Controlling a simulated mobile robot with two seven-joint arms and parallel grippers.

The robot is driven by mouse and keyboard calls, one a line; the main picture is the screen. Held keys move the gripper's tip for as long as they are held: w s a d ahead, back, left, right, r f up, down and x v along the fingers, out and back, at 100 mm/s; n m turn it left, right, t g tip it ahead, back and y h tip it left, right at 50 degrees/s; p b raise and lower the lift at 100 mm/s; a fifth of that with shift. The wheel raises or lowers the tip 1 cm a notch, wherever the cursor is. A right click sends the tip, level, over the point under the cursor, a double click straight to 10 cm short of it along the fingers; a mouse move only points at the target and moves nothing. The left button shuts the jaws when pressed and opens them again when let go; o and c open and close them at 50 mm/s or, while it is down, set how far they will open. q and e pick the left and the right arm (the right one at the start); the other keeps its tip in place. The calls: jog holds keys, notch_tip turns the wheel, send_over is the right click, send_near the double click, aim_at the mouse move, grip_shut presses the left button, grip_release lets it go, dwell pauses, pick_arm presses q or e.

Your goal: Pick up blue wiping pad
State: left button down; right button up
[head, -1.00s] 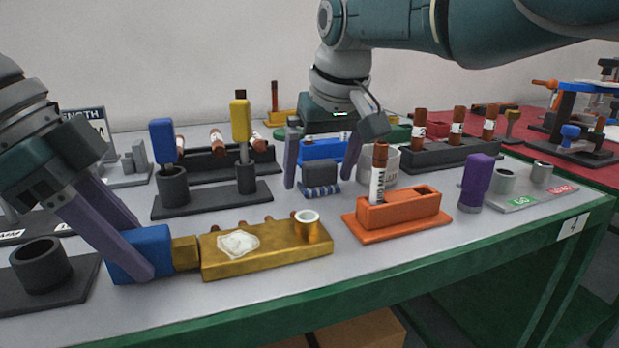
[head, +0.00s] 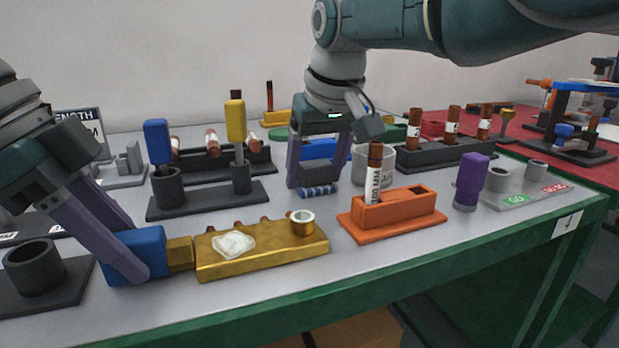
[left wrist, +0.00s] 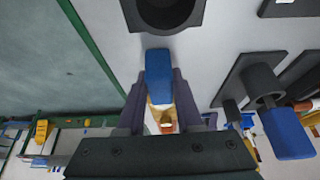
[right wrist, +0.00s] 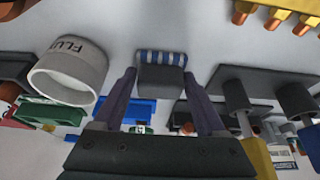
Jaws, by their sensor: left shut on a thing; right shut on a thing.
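The wiping pad (head: 318,191) has blue and white stripes under a dark grey block handle. My right gripper (head: 314,178) is shut on it from above, one finger on each side. In the right wrist view the pad (right wrist: 161,58) sits between the fingertips. It is at or very near the tabletop; I cannot tell if it is lifted. My left gripper (head: 130,262) is shut on the blue handle (left wrist: 158,68) of a gold block (head: 262,250). That block carries a white patch and a small ring on top.
An orange holder (head: 395,217) with a brown-topped tube stands right of the pad. A whitish cup (head: 362,168) is close beside my right gripper. A dark stand (head: 208,201) with blue and yellow handled tools is to the left. A purple-handled tool (head: 473,180) stands farther right.

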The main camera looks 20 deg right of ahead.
aim_at(315, 162)
jog(key=shift+c, duration=0.2)
notch_tip(315, 162, up, 10)
dwell(0.5)
